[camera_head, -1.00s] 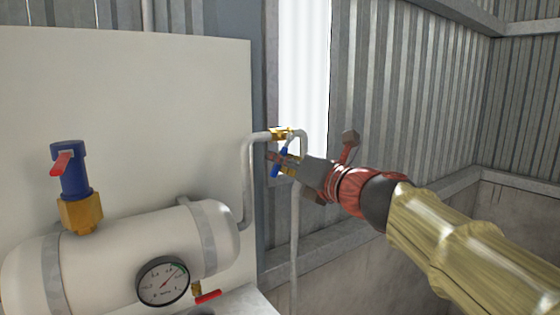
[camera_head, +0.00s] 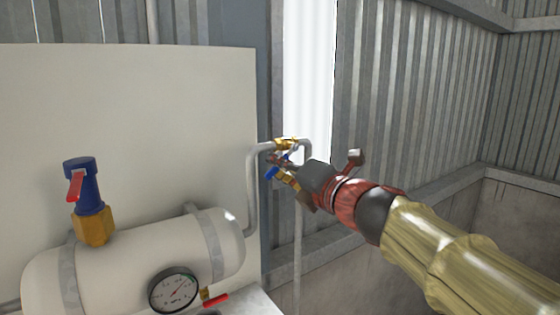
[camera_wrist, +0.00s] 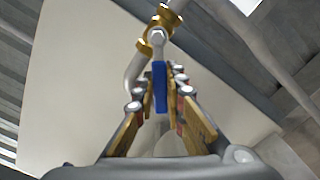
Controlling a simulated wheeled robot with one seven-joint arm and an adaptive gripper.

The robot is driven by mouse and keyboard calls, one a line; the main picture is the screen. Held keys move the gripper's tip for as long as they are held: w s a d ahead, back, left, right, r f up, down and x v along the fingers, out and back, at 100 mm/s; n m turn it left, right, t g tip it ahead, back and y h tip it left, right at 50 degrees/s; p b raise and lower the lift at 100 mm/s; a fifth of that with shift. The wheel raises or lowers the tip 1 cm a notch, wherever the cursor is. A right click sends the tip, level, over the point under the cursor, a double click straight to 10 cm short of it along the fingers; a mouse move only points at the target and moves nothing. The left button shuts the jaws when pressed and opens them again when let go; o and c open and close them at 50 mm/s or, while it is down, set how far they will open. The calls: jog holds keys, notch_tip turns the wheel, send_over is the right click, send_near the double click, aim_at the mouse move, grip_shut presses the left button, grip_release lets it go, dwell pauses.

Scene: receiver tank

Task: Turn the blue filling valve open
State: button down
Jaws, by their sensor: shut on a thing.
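The blue filling valve handle (camera_head: 276,168) sits below a brass valve body (camera_head: 287,143) on a thin grey pipe, right of the white tank. In the wrist view the blue handle (camera_wrist: 160,86) stands between my two fingers, below the brass fitting (camera_wrist: 158,30) and its bolt head. My gripper (camera_head: 282,172) reaches in from the right and is shut on the handle. In the wrist view my gripper (camera_wrist: 162,95) has a finger on each side of the handle. Part of the handle is hidden by the fingers in the head view.
The white tank (camera_head: 140,262) carries a pressure gauge (camera_head: 173,290), a small red-handled valve (camera_head: 215,300) and a blue relief valve with a red lever (camera_head: 82,190). A pale panel (camera_head: 150,120) stands behind. A corrugated wall (camera_head: 410,90) is at right.

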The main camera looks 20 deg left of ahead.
jog(key=c, duration=1.8)
grip_release()
